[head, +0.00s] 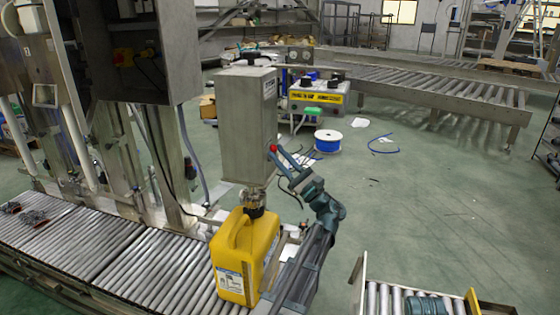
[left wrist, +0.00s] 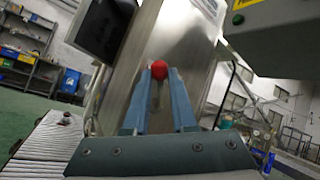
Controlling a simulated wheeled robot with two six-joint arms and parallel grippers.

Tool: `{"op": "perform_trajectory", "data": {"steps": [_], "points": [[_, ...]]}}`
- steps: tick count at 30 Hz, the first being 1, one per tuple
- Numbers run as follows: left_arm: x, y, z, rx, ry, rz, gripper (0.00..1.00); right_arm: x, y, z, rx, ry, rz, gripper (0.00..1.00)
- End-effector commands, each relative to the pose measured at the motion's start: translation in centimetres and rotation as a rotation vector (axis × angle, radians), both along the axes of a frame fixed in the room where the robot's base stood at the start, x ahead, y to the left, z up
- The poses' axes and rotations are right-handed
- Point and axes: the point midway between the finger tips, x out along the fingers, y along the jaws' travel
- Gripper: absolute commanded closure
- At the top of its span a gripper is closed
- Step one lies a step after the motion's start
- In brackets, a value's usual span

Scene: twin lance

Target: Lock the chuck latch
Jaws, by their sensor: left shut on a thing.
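A grey steel column head (head: 246,120) hangs above a yellow jerrycan (head: 246,250), and the chuck (head: 254,196) under the head meets the can's neck. The red ball knob (head: 273,148) of the latch stands at the right side of the head. My left gripper (head: 281,158) is shut on the latch at this knob. In the left wrist view the red knob (left wrist: 158,72) shows between the two blue fingertips, in front of the steel face. The latch's lever is mostly hidden by the fingers. My right gripper is not in view.
The can stands upright at the right end of a roller conveyor (head: 150,262). A blue-white spool (head: 328,141) lies on the open floor. Another roller conveyor (head: 445,88) is at the back right.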

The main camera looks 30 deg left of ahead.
Motion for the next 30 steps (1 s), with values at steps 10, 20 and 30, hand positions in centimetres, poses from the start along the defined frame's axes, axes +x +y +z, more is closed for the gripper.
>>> {"op": "perform_trajectory", "data": {"steps": [10, 20, 30], "points": [[-0.23, -0.1, -0.43, 0.028, -0.107, 0.0, 1.0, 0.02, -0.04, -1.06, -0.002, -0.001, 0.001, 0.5], [-0.34, -0.11, -0.42, 0.032, -0.122, 0.001, 1.0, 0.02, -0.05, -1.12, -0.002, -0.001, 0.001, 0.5], [-0.33, -0.1, -0.44, 0.031, -0.121, 0.001, 0.63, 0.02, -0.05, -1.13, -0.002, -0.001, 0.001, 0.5]]}}
